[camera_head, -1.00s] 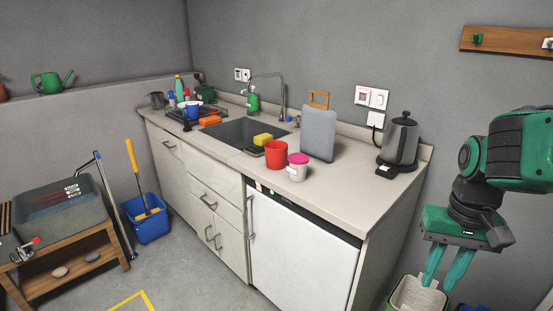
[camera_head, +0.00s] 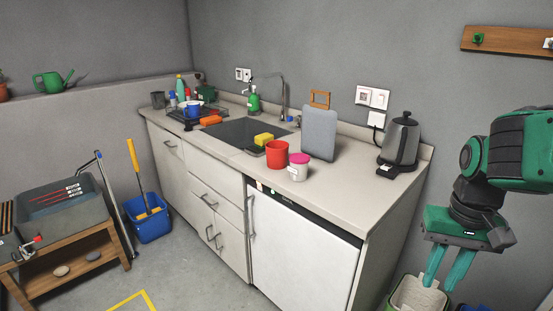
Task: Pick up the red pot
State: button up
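The red pot (camera_head: 277,155) stands upright on the pale countertop (camera_head: 325,186), at the front edge of the sink. A white tub with a pink lid (camera_head: 298,167) stands close at its right. My gripper (camera_head: 445,283) hangs at the far right, pointing down, well to the right of the counter and the pot. Its two teal fingers are apart with nothing seen between them.
A sink (camera_head: 236,132) with a yellow sponge (camera_head: 263,139) lies left of the pot. A grey board (camera_head: 319,133) stands behind it and a kettle (camera_head: 399,143) to the right. Bins (camera_head: 418,295) stand below my gripper. Open floor lies in front of the cabinets.

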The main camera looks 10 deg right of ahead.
aim_at(276, 151)
jog(key=z, duration=2.3)
jog(key=k, duration=1.45)
jog(key=u, duration=0.95)
jog(key=i, duration=1)
